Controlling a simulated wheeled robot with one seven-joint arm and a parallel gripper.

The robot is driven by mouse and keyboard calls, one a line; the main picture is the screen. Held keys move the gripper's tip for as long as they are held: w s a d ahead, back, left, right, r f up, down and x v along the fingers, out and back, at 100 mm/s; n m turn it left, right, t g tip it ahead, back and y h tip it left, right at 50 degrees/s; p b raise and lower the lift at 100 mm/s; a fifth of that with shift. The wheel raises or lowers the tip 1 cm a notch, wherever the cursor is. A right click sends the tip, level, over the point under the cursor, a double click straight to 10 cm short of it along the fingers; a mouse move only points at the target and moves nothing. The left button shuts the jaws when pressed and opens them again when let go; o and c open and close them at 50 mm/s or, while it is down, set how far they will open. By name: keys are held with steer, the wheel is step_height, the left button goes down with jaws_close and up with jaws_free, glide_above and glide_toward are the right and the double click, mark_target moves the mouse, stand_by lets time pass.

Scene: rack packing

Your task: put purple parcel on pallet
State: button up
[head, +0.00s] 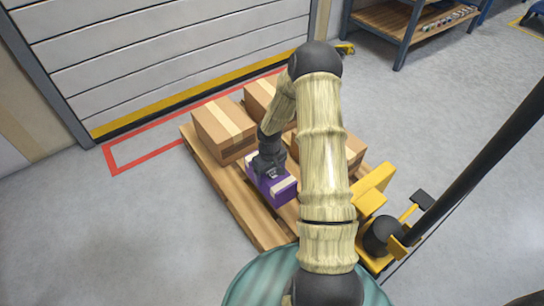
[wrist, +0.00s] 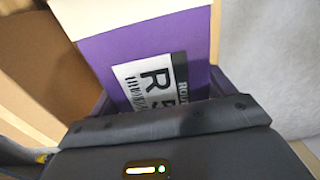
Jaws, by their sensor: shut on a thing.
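The purple parcel (head: 268,187) is a small box with a pale tape strip, low over the wooden pallet (head: 218,180) in front of the cardboard boxes. My gripper (head: 269,172) is above it and shut on it. In the wrist view the purple parcel (wrist: 112,62) fills the middle, with a white label reading "R 5" and a cream strip along its top. The dark gripper body (wrist: 165,112) covers its near edge. I cannot tell whether the parcel's underside touches the pallet boards.
Cardboard boxes stand on the pallet, at its left (head: 224,130), at the back (head: 259,98) and at the right (head: 345,150), partly hidden by my arm. A yellow pallet truck (head: 372,190) is at the right. A red floor line (head: 112,160) and a shutter lie behind.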

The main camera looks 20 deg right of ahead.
steer(key=shift+f, duration=0.25)
step_height(320, 180, down, 6)
steer(key=b, duration=0.3)
steer(key=shift+b, duration=0.35)
steer(key=shift+f+b, duration=1.25)
steer(key=shift+f, duration=0.65)
steer(key=o, duration=1.4)
steer(key=shift+f, duration=0.1)
step_height(320, 180, up, 12)
steer(key=p, duration=0.6)
steer(key=shift+p, duration=0.35)
